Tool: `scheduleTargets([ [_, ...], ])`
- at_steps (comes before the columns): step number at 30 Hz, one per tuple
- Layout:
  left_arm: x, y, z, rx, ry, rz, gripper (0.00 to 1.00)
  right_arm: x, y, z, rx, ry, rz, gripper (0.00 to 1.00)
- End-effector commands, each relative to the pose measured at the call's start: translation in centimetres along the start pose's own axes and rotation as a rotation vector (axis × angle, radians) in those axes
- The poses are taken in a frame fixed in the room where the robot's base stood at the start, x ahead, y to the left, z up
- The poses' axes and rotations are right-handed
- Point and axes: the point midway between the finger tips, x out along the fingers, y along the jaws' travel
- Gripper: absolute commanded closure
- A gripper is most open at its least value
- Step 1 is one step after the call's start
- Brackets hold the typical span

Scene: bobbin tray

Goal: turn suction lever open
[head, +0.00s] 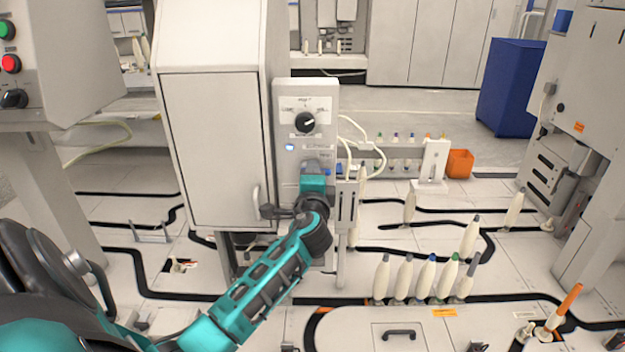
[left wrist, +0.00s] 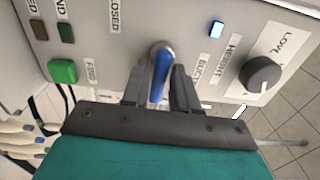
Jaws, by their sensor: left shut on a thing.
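The suction lever (left wrist: 160,72) has a blue handle and a rounded metal end. In the left wrist view it stands between the two dark fingers of my left gripper (left wrist: 159,88), which is shut on it. The panel around it carries partly covered lettering, with "CLOSED" to the left of the lever. In the head view, my left gripper (head: 314,184) is against the lower front of the grey control panel (head: 288,165). There its own teal body hides the lever and fingertips. My right gripper is not in view.
A black rotary knob (head: 306,122) sits higher on the panel, and a lit blue lamp (left wrist: 217,29) and a green button (left wrist: 62,71) are near the lever. A white cabinet (head: 215,150) stands close on the left.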

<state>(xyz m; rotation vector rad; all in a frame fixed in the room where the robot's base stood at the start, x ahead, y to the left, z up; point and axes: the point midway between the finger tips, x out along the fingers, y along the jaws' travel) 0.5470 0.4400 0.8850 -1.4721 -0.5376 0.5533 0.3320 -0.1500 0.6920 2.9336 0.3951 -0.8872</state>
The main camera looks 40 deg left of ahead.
Motion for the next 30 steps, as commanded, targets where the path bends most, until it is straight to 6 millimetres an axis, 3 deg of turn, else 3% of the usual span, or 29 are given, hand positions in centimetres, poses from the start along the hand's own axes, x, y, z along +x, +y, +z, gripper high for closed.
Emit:
scheduleTargets([
  [19, -0.06, 0.07, -0.04, -0.046, 0.0, 0.004, 1.0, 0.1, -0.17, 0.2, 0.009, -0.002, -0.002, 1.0],
  [20, -0.06, 0.07, -0.04, -0.046, 0.0, 0.004, 0.69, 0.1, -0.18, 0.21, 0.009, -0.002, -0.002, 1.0],
  [24, -0.04, 0.04, -0.03, -0.045, 0.0, 0.003, 0.57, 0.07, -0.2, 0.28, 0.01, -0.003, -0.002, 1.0],
  [30, -0.04, -0.02, -0.03, -0.045, 0.0, 0.001, 0.57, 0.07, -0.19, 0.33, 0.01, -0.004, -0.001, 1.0],
])
